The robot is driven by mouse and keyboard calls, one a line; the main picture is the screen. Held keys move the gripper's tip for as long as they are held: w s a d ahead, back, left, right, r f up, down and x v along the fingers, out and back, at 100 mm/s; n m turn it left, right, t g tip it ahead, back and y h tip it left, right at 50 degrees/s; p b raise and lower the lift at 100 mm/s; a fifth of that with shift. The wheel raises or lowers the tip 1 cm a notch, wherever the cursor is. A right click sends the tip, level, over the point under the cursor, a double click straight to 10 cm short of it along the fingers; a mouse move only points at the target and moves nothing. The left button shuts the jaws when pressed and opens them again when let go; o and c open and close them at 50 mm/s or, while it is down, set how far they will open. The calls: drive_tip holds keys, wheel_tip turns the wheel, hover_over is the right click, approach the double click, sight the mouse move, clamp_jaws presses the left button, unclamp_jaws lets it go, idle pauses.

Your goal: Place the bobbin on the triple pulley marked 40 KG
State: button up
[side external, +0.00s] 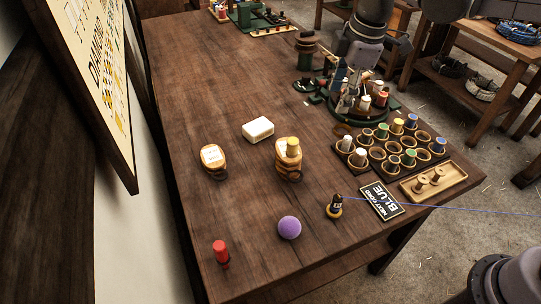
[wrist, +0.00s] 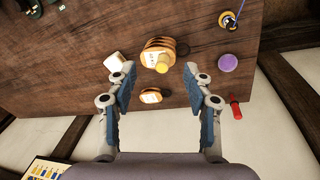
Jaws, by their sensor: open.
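A yellow bobbin (side external: 293,147) stands upright on the top of a wooden stacked pulley (side external: 289,171) near the middle of the table. In the wrist view the yellow bobbin (wrist: 162,67) sits by the pulley's pale label (wrist: 152,59), whose text is too small to read. A lower wooden pulley (side external: 212,157), also with a pale label, stands to its left. My gripper (side external: 346,97) is at the table's right side, above the bobbin carousel and apart from the pulley. In the wrist view my gripper (wrist: 158,77) is open, with nothing between its fingers.
A rack (side external: 390,165) of coloured bobbins, a wooden tray (side external: 408,190) and a BLUE sign (side external: 382,201) line the right edge. The left stretch is clear.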

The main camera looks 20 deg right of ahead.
drive_tip(key=s+d+f+m+t, duration=0.2)
drive_tip(key=s+d+f+m, duration=0.1)
drive_tip(key=s+d+m, duration=0.3)
drive_tip(key=s+d+f+m+t, duration=0.3)
drive_tip(key=s+d+m, duration=0.3)
drive_tip(key=s+m, duration=0.2)
drive_tip(key=shift+s+d+f+h, duration=0.2)
drive_tip(key=shift+s+h, duration=0.1)
drive_tip(key=shift+s, duration=0.3)
